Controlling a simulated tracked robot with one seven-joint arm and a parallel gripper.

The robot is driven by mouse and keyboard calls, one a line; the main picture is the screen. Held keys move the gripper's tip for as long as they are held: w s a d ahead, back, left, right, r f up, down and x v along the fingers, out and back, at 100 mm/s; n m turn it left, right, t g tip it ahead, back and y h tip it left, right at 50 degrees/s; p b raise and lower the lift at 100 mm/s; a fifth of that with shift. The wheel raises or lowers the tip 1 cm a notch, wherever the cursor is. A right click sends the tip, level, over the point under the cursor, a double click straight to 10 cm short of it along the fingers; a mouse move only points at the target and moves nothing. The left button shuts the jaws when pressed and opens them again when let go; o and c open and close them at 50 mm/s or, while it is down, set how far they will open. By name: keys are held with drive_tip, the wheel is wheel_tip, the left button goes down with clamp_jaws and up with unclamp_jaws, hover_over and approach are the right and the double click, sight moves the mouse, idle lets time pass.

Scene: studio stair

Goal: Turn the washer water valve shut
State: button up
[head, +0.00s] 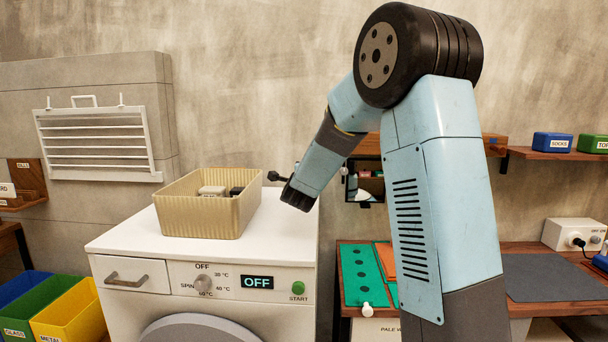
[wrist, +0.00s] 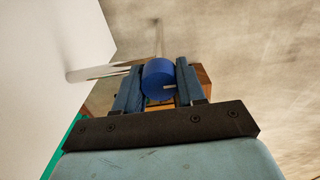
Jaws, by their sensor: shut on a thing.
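A blue round knob (wrist: 157,82), which looks like the water valve, shows in the wrist view with a small pale bar on its face. My gripper (wrist: 158,83) has one dark blue finger on each side of the knob and is shut on it. A thin pipe runs up the wall behind the knob. In the head view, the washer (head: 130,240) stands at the left with its display reading OFF. My forearm comes down at its right rear edge. My fingers and the knob cannot be made out there.
A beige basket (head: 205,215) with small items stands on the washer top. The washer's white side (wrist: 50,60) is close at left in the wrist view, with a pale tube (wrist: 95,72) by it. A wooden bench (head: 530,305) stands at right.

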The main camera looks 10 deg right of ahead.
drive_tip(key=shift+s+d+f, duration=0.1)
drive_tip(key=shift+d+f, duration=0.15)
drive_tip(key=shift+f, duration=0.05)
drive_tip(key=o, duration=1.1)
drive_tip(key=shift+r, duration=0.1)
drive_tip(key=shift+c, duration=0.2)
drive_tip(key=shift+a, duration=0.1)
drive_tip(key=v, duration=1.3)
drive_tip(key=shift+s, duration=0.3)
drive_tip(key=shift+a, duration=0.1)
drive_tip(key=shift+r, duration=0.1)
